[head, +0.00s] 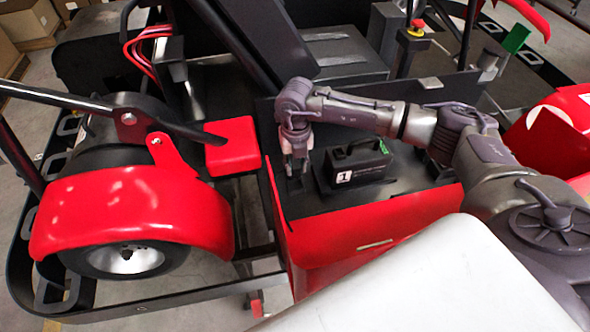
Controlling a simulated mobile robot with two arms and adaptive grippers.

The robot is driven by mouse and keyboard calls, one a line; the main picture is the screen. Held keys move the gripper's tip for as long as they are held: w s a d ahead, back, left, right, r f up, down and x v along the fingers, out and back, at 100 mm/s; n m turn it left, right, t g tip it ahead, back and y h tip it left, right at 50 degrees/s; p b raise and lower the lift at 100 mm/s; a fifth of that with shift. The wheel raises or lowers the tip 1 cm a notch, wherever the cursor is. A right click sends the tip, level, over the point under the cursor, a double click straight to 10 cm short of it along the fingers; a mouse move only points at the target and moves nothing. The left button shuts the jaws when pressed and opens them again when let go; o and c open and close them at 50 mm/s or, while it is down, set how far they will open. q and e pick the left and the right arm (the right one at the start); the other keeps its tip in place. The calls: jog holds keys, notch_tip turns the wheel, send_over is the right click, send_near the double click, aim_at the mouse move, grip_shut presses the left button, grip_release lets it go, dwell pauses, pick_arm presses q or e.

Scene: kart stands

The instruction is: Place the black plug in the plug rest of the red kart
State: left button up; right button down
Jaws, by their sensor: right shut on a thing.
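The red kart (350,228) fills the middle of the head view, with a red side panel and a dark floor. My right gripper (296,168) reaches in from the right and points down over the kart's floor, just inside the red panel. It is shut on a small dark thing, which I take to be the black plug; the fingers mostly hide it. A black battery box (358,163) with a handle and a white label "1" sits just right of the gripper. I cannot make out the plug rest clearly. My left gripper is not in view.
A rear wheel (125,258) under a red fender (130,212) is at the left. A black bar (90,103) ends near a red block (233,146). Red cables (145,50) and a tilted black panel (255,35) are behind. Cardboard boxes (30,22) stand at the back left.

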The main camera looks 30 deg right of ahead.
aim_at(295, 175)
notch_tip(295, 175, down, 4)
jog(key=shift+r+p, duration=0.1)
jog(key=shift+p, duration=0.75)
jog(key=shift+f, duration=0.2)
jog(key=shift+f, duration=0.1)
jog(key=c, duration=0.9)
grip_release()
jog(key=shift+c, duration=0.2)
